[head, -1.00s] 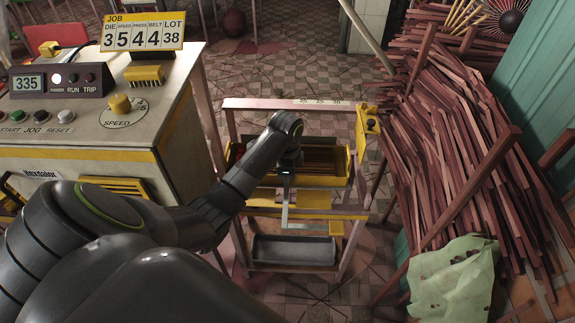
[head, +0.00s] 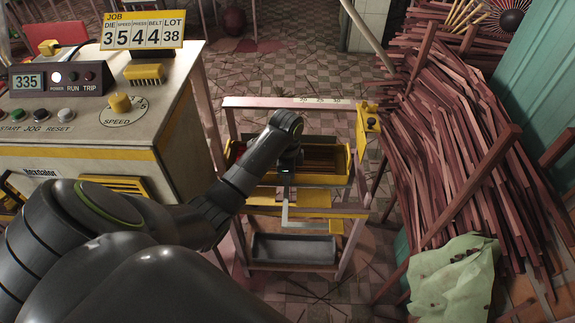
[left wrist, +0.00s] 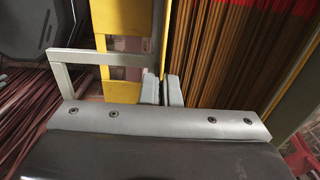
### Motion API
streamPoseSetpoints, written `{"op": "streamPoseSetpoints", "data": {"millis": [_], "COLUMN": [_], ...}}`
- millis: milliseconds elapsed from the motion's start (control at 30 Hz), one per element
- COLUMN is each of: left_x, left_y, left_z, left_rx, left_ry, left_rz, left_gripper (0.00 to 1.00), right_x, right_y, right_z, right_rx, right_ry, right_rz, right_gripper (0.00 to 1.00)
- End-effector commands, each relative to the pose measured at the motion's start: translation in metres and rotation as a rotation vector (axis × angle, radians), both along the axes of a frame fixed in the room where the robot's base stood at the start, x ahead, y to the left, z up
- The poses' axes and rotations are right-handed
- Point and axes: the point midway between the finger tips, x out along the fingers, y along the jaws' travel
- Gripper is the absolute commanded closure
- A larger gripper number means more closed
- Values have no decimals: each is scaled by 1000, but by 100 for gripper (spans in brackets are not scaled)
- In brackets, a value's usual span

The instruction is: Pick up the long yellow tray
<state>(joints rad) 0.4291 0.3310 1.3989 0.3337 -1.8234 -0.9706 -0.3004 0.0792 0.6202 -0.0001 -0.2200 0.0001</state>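The long yellow tray (head: 326,180) sits in the upper part of a wooden stand, holding a row of brown sticks. In the left wrist view its thin near wall (left wrist: 168,35) runs down between the fingers, and the sticks with red ends (left wrist: 215,45) lie beyond it. My left gripper (left wrist: 162,89) has its two pale fingers close together, pinching that wall. In the head view my left gripper (head: 287,172) reaches down at the tray's near side; my own wrist hides part of the tray and the fingertips. My right gripper is not in view.
The wooden stand (head: 262,103) has a top rail over the tray and a grey bin (head: 293,248) on its lower shelf. A control cabinet (head: 180,100) stands close on the left. Piled reddish sticks (head: 450,150) and a green cloth (head: 455,280) crowd the right.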

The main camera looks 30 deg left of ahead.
Motion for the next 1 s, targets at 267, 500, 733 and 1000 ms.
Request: {"op": "streamPoseSetpoints", "data": {"millis": [267,500,733,1000], "left_x": [1,2,2,1], "left_y": [0,1,1,0], "left_z": [7,38,86,116], "left_rx": [1,2,3,0], "left_ry": [-5,-8,-6,-2], "left_rz": [0,-2,0,0], "left_gripper": [100,100,100,100], "right_x": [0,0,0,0], "right_y": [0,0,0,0], "right_z": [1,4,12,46], "right_rx": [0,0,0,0], "right_ry": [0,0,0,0], "right_rz": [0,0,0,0], "right_gripper": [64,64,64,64]}}
